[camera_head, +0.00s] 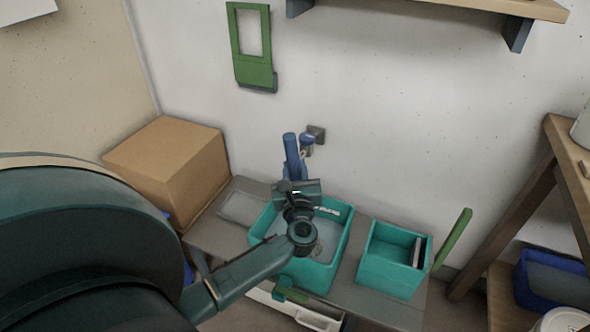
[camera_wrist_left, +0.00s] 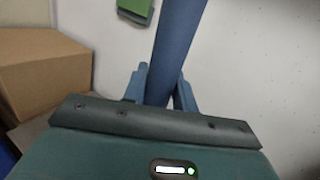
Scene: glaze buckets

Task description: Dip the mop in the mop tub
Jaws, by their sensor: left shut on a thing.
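The mop shows as a blue handle (camera_head: 291,155) that stands nearly upright; its lower end is hidden behind my left arm. My left gripper (camera_head: 296,183) is shut on the handle, above a large teal tub (camera_head: 343,245) with a pale label and grey contents, which looks like the mop tub. In the left wrist view the blue handle (camera_wrist_left: 180,45) rises, slightly tilted, from between the fingers of the gripper (camera_wrist_left: 160,90). Whether the mop head touches the tub's contents cannot be seen. My right gripper is not in view.
A smaller teal bin (camera_head: 388,275) with thin items stands to the right on the grey bench (camera_head: 345,287). A cardboard box (camera_head: 172,165) is at left. A grey wall fitting (camera_head: 317,134) is behind the handle. A wooden shelf (camera_head: 545,165) stands at right.

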